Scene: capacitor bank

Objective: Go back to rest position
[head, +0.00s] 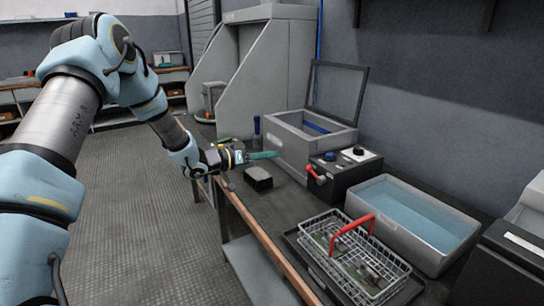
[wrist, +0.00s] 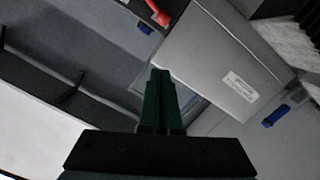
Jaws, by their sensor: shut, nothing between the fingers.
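My gripper (head: 264,155) is at the end of my arm, above the far part of the workbench (head: 245,196). Its green fingers are shut together with nothing between them. In the wrist view the closed fingers (wrist: 160,98) point up the picture toward a grey metal box with a white label. In the head view this open-lidded grey box (head: 290,143) stands just right of the fingertips. I cannot tell whether the fingertips touch it, but they look apart from it.
A small black block (head: 258,179) lies below my gripper. A black control box (head: 345,172) with a red handle, a water-filled tank (head: 440,258) and a wire basket (head: 352,285) with a red handle stand to the right. The floor (head: 150,215) left of the bench is clear.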

